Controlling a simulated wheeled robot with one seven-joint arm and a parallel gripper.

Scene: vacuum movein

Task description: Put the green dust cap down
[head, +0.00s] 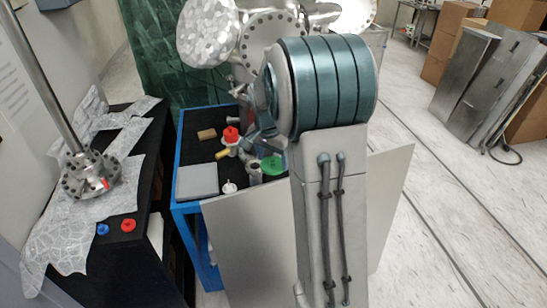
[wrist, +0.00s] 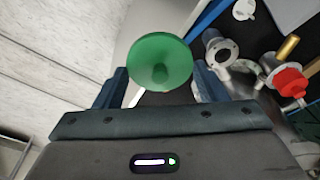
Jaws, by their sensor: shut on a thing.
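The green dust cap (wrist: 160,60) is a round disc between the two fingers of my gripper (wrist: 160,82) in the wrist view. My gripper is shut on it. In the head view the green cap (head: 272,165) shows at the right side of the blue cart's black top (head: 196,151), next to my arm. My arm hides part of that area and most of my gripper. I cannot tell how high the cap is above the cart top.
A metal flanged fitting (wrist: 221,48) and a red-capped fitting (wrist: 288,82) are right of the cap. A grey plate (head: 197,181), small white part (head: 229,187) and brown block (head: 207,134) lie on the cart. A black table (head: 133,200) at left holds red (head: 128,225) and blue (head: 103,229) caps.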

